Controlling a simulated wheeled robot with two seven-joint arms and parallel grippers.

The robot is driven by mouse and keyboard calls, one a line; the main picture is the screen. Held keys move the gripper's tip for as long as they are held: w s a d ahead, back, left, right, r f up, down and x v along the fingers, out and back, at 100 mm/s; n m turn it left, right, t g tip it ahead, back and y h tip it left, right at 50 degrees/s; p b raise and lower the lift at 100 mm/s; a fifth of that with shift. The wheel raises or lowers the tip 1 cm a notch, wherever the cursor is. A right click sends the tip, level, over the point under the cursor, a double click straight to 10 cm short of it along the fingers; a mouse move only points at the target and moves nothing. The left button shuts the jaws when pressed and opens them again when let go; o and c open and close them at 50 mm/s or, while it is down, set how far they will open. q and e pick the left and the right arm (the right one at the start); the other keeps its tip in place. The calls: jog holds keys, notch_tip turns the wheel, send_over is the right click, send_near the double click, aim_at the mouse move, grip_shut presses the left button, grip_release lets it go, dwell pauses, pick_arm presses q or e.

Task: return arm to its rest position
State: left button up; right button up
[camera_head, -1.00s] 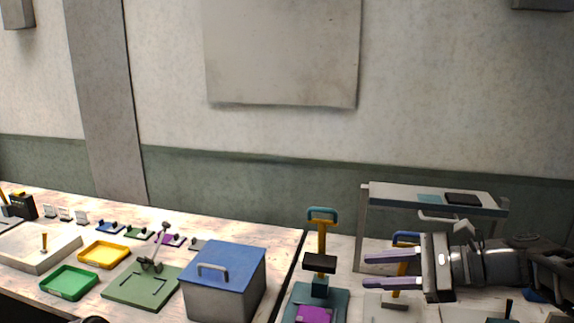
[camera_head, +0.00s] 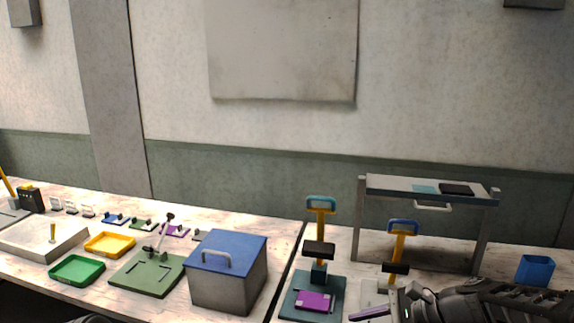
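My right gripper (camera_head: 369,313) is low at the bottom edge, in front of the yellow-handled press on the right. One purple finger shows, pointing left. The other finger is hidden or out of the frame, so I cannot tell how far it is open. My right forearm (camera_head: 500,303) lies along the bottom right. My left gripper is not in view; only a dark sliver shows at the bottom left edge.
Two yellow-handled presses (camera_head: 320,222) (camera_head: 402,240) stand on the right table, the left one with a purple plate (camera_head: 315,300). Near them are a grey shelf stand (camera_head: 430,189) and blue cup (camera_head: 535,270). A blue-lidded box (camera_head: 228,287), green tray (camera_head: 77,270) and yellow tray (camera_head: 110,244) stand left.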

jog(key=s+a+f+n+g+h, duration=0.15)
jog(key=s+f, duration=0.25)
jog(key=f, duration=0.8)
jog(key=s+a+f+n+g+h, duration=0.1)
jog(key=s+f+n+h, duration=0.3)
jog(key=f, duration=0.8)
jog(key=s+a+f+n+b, duration=0.1)
jog(key=s+a+f+n, duration=0.1)
jog(key=s+f+n, duration=0.2)
jog(key=s+a+f+n+g, duration=0.1)
jog(key=s+a+f+n, duration=0.2)
jog(key=s+f, duration=0.8)
jog(key=s+n, duration=0.2)
jog(key=s, duration=0.1)
jog(key=shift+a+h+b, duration=0.25)
jog(key=shift+h+b, duration=0.1)
jog(key=shift+b, duration=0.05)
